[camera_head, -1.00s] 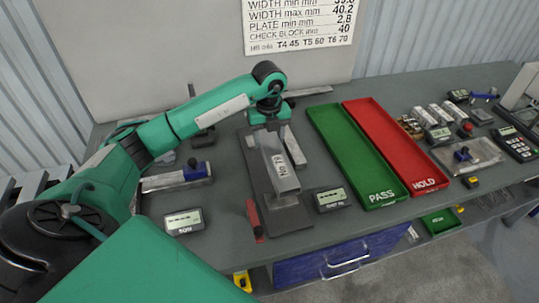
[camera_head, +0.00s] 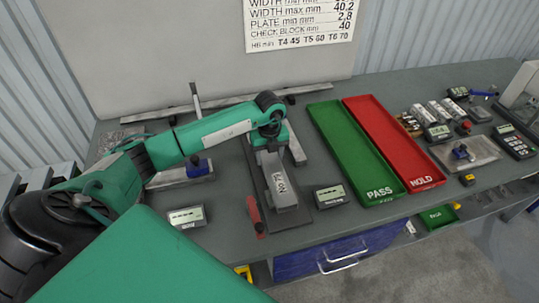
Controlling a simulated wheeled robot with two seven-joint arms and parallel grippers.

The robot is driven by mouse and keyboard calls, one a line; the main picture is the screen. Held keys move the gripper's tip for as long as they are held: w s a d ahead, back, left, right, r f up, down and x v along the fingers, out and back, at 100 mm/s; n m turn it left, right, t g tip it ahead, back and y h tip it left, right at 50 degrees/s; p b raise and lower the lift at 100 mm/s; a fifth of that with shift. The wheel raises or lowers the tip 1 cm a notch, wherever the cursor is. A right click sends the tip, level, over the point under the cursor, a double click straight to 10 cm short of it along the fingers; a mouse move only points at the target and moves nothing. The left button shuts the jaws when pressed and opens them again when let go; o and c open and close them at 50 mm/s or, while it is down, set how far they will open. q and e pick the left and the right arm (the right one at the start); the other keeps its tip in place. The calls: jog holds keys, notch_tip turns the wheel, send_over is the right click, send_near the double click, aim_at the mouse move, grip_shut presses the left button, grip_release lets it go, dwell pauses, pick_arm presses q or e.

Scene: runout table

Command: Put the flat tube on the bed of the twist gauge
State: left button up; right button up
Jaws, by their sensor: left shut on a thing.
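The flat tube (camera_head: 279,186) is a grey bar with dark writing near its front end. My left gripper (camera_head: 270,142) is shut on its far end and points down. The tube lies lengthwise over the twist gauge (camera_head: 295,220), which has a long dark grey base plate and a red lever (camera_head: 256,216) at its front left. The tube is roughly in line with the plate. I cannot tell whether it touches the bed, because the tube and gripper hide it. My right gripper is not in view.
A small display (camera_head: 331,196) stands right of the gauge, and another display (camera_head: 187,217) stands to the left. The green PASS tray (camera_head: 381,193) and red HOLD tray (camera_head: 423,180) lie farther right. A blue-knobbed metal fixture (camera_head: 194,171) sits behind the left display.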

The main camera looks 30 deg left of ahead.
aim_at(270, 156)
pick_arm(q)
jog(key=o, duration=1.4)
jog(key=shift+f, duration=0.1)
notch_tip(270, 156, up, 12)
jog(key=b, duration=0.4)
jog(key=shift+r, duration=0.2)
